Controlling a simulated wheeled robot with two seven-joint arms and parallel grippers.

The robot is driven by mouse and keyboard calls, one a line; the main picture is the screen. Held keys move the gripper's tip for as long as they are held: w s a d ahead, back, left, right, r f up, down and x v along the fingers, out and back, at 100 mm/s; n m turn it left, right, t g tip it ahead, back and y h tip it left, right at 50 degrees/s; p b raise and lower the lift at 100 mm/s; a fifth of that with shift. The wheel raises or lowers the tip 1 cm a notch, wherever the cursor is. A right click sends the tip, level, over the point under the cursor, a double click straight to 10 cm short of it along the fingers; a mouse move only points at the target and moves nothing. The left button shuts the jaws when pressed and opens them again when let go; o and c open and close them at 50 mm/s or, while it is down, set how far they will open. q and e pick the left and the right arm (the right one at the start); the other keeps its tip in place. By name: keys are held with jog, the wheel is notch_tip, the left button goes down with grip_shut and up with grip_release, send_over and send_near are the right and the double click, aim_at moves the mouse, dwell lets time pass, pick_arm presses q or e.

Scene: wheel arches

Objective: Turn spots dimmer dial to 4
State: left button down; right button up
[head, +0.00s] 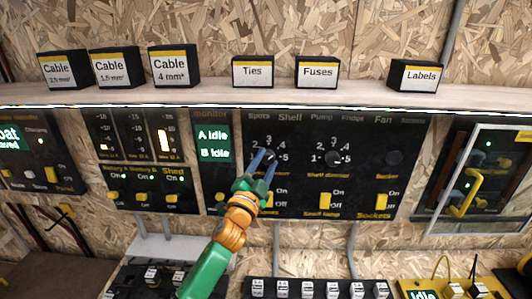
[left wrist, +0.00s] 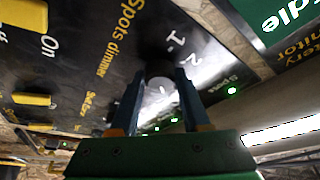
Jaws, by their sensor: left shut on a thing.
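The spots dimmer dial (head: 270,156) is a dark round knob on the black panel under the word Spots, with numbers around it. My left gripper (head: 263,163) reaches up to it from below and is shut on it; its blue fingers hide part of the dial and the 1 mark. In the left wrist view the dial (left wrist: 160,72) sits between the two fingers of my left gripper (left wrist: 161,82), with 1 and 2 printed beside it. I cannot tell which number the dial points to. My right gripper is not in view.
The shelf dimmer dial (head: 333,158) is to the right on the same panel, with yellow switches below. A monitor (head: 213,143) reading A Idle, B Idle is just left. A shelf (head: 220,95) with labelled boxes overhangs the panels. A clear-fronted box (head: 480,185) is at the right.

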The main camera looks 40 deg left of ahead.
pick_arm(q)
jog(key=shift+r+m+h+p, duration=0.2)
jog(key=shift+m+h+p, duration=0.2)
jog(key=shift+m+p, duration=0.55)
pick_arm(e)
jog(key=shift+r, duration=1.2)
pick_arm(q)
jog(key=shift+f, duration=0.1)
jog(key=c, duration=0.5)
grip_release()
jog(key=shift+o, duration=0.7)
jog(key=shift+a, duration=0.1)
jog(key=shift+f, duration=0.1)
jog(key=b+v, duration=0.2)
jog(key=v, duration=0.5)
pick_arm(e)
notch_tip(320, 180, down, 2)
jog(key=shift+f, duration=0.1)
